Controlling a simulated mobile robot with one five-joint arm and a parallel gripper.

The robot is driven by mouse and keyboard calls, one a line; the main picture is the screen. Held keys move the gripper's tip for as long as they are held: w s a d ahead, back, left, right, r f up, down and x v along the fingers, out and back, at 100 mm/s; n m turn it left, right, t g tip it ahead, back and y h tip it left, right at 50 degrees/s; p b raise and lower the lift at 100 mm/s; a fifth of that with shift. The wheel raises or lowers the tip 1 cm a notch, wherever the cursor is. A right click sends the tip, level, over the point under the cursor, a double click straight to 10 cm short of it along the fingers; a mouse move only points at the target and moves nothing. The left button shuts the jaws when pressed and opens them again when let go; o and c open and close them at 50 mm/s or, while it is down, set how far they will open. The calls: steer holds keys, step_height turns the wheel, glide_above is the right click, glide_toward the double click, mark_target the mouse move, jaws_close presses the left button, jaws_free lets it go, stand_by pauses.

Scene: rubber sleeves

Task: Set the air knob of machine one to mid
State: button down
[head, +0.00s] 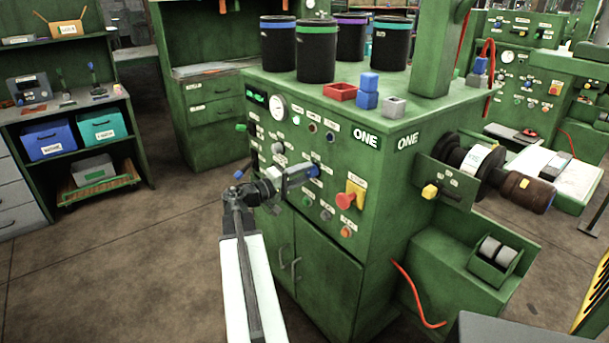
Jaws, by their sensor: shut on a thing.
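Machine one (385,170) is a green cabinet with "ONE" signs near its top corner. Its front panel holds several small knobs, lamps and buttons with white labels too small to read. My gripper (306,172) reaches the middle of this panel from the left and is shut on a blue knob (314,171). The jaws hide part of the knob, so its pointer and setting cannot be told. I cannot read which label names the air knob.
A red mushroom button (345,201) on a yellow plate sits right of my gripper. A round gauge (278,107) is higher on the panel. The floor (140,260) at left is clear.

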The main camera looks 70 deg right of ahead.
steer(key=shift+s+f, duration=0.1)
steer(key=shift+s, duration=0.25)
steer(key=shift+n, duration=0.6)
steer(key=n, duration=0.3)
steer(key=shift+n, duration=0.3)
steer(key=shift+d+n, duration=0.1)
steer(key=shift+n, duration=2.3)
steer(key=shift+w, duration=0.1)
steer(key=c, duration=0.9)
jaws_free()
